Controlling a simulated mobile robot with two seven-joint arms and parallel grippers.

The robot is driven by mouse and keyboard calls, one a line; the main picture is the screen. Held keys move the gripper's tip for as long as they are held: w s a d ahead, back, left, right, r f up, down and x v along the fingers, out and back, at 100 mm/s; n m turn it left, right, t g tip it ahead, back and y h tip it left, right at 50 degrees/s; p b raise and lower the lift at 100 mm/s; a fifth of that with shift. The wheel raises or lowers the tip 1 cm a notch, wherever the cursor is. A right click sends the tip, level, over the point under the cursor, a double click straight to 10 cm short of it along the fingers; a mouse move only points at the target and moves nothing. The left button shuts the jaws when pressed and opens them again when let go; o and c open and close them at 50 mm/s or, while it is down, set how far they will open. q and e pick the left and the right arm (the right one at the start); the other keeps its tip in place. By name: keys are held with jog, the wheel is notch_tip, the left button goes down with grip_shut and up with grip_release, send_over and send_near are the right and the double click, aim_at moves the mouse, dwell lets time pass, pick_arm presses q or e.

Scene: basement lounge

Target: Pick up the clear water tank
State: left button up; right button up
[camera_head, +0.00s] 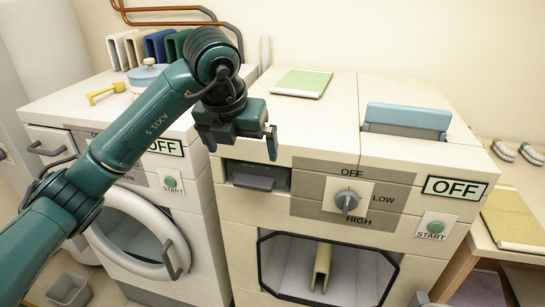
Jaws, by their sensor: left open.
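A dark, see-through tank front with a grey handle (256,180) sits in a slot at the upper left of the right-hand machine's front. It looks like the clear water tank, though its body is hidden inside the machine. My left gripper (241,146) is open and empty, pointing down, with its fingers apart. In the picture it is just above the slot, near the machine's top front edge; I cannot tell the exact gap. My right gripper is not in view.
The right machine has a dial (347,199), an OFF display (454,188), a green booklet (302,83) and a blue-handled part (407,117) on top. A yellow tool (106,93) and blue-lidded tub (146,76) stand on the left machine. A bin (68,290) is on the floor.

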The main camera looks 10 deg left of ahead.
pick_arm(q)
send_over(252, 183)
jog(key=s, duration=0.2)
notch_tip(252, 183, down, 7)
jog(key=shift+p+x, duration=1)
jog(key=shift+x, duration=1.65)
jog(key=shift+s, duration=0.15)
jog(key=shift+c, duration=0.3)
jog(key=c, duration=1.2)
jog(key=shift+r, duration=0.1)
